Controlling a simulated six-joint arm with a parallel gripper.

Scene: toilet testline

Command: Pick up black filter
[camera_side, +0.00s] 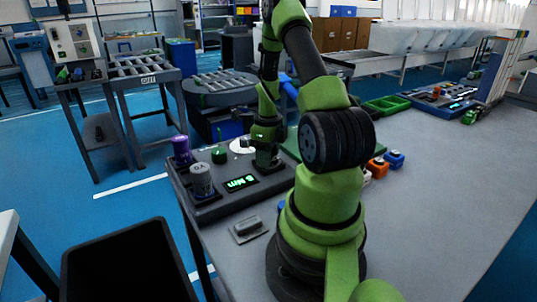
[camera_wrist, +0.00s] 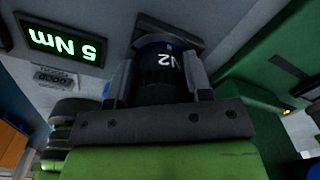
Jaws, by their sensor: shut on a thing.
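The black filter (camera_wrist: 163,78) shows in the wrist view as a dark cylinder with a white "N2" marking. It sits between the two fingers of my gripper (camera_wrist: 160,68), which is shut on it. In the side view my gripper (camera_side: 266,160) is low over the right part of the dark test station (camera_side: 215,207). The filter cannot be made out there, as my gripper hides it. Whether it touches the station surface is hard to tell.
A purple canister (camera_side: 181,151), a grey canister (camera_side: 202,180) and a green part (camera_side: 219,156) stand on the station's left. A lit green display (camera_side: 241,183) is in front. Orange (camera_side: 376,168) and blue (camera_side: 394,158) blocks lie right.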

